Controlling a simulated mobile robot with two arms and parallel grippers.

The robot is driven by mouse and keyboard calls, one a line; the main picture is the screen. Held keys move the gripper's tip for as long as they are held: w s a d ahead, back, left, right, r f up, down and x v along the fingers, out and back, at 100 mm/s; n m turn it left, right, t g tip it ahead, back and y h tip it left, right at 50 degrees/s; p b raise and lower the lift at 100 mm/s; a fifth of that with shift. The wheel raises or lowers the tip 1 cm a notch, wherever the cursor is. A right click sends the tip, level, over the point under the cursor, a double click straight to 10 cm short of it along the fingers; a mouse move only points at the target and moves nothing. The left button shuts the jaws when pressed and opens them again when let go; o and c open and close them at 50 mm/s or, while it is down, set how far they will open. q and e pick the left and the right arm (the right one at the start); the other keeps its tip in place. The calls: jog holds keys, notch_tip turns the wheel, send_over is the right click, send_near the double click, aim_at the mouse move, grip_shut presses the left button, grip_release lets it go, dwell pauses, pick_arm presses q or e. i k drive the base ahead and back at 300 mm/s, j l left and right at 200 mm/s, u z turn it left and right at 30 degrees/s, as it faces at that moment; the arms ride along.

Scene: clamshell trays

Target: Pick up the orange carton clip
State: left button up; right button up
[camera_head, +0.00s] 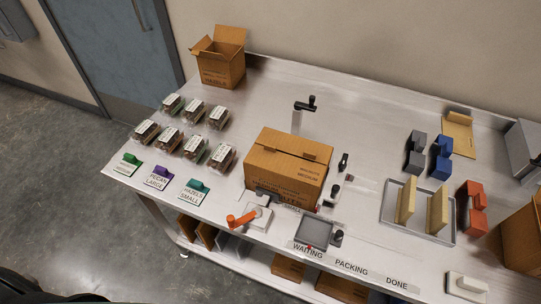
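Similar pieces in grey (415,155) and blue (441,158) stand behind the tray. A separate orange lever-like part (241,219) sits by a white device (259,216) at the front of the table. Neither of my grippers shows in the head view.
A closed cardboard carton (287,170) stands mid-table; an open carton (219,58) is at the back left. Several clamshell trays (195,148) stand at left. Two tan upright pieces (437,211) are in the grey tray. Another carton (523,237) is at the right edge.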

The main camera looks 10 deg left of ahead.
aim_at(478, 228)
jog(key=u, duration=0.2)
jog(key=z, duration=1.6)
